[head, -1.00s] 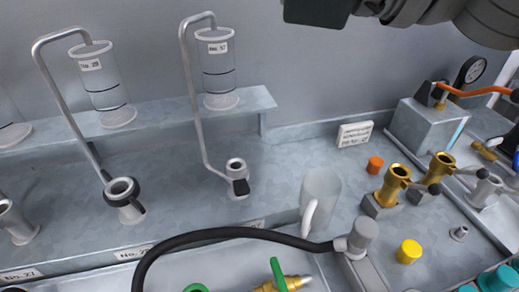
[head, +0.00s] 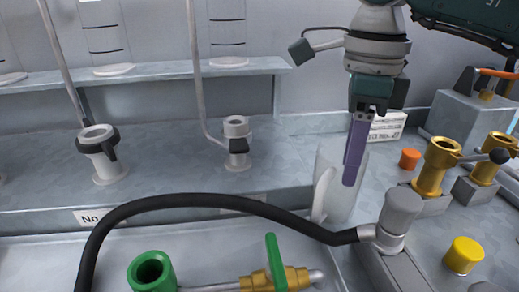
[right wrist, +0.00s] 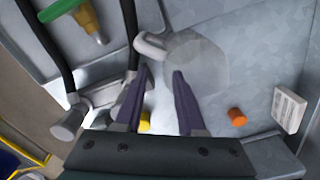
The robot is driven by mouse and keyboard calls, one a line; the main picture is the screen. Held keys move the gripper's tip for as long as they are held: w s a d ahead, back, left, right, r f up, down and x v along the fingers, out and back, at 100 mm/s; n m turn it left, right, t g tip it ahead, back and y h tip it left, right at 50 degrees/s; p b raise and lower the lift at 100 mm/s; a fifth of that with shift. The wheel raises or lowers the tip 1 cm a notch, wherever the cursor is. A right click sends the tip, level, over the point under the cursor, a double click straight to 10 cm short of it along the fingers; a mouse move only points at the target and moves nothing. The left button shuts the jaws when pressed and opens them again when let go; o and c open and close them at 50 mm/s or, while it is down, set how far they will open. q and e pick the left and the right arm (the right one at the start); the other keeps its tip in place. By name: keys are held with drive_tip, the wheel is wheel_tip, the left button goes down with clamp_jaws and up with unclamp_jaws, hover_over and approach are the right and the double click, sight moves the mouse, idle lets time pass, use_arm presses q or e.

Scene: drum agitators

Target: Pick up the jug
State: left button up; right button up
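The jug (head: 338,203) is a translucent whitish vessel with a handle on its left side. It stands upright on the grey bench, right of centre in the head view. My right gripper (head: 350,182) points down at it from above, and its purple fingers overlap the jug's upper part in that view. In the right wrist view the two fingers (right wrist: 160,74) are spread apart with nothing gripped. The jug (right wrist: 200,65) lies beyond the fingertips there, with its handle (right wrist: 150,43) ahead of the gap. Whether a finger touches the jug is unclear. My left gripper is out of view.
A black hose (head: 200,205) with a grey fitting (head: 400,212) passes close in front of the jug. An orange cap (head: 410,158), brass fittings (head: 436,168) and a yellow cap (head: 463,255) stand to the right. A white label block (head: 388,127) is behind.

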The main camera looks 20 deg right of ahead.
sight(332, 189)
drive_tip(key=f, duration=0.5)
drive_tip(key=shift+w, duration=0.3)
clamp_jaws()
idle(1.0)
